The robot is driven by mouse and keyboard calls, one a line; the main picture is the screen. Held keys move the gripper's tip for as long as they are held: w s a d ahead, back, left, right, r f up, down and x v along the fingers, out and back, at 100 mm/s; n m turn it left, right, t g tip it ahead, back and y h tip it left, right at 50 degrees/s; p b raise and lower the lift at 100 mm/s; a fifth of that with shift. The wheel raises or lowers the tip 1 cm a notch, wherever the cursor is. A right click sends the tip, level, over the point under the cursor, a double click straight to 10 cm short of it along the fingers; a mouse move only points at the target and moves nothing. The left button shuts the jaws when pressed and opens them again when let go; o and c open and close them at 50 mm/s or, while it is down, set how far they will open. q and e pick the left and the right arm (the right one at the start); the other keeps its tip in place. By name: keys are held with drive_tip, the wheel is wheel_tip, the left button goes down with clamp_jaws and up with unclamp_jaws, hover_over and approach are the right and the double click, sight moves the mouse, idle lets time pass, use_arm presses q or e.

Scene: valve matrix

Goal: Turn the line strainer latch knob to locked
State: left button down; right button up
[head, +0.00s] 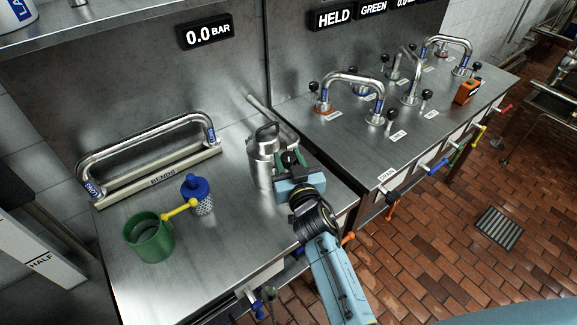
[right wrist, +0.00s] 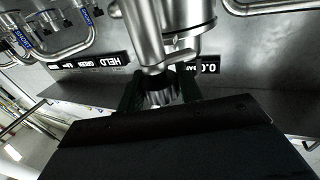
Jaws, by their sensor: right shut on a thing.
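The line strainer looks to be the steel canister (head: 262,165) with a dark handle on top, standing on the left bench. My right gripper (head: 290,160) is at its right side, shut on a dark knob. In the right wrist view the ribbed dark knob (right wrist: 160,97) sits between the fingers of my gripper (right wrist: 160,92), below the steel body (right wrist: 193,18). The fingers hide much of the knob, and I cannot read its locked or unlocked position. My left gripper is not in view.
The right bench (head: 350,150) carries valves and bent pipes. A gap separates the benches.

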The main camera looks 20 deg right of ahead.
drive_tip(key=shift+m+h+b, duration=0.5)
drive_tip(key=shift+h+b, duration=0.15)
drive_tip(key=shift+h, duration=0.15)
drive_tip(key=o, duration=1)
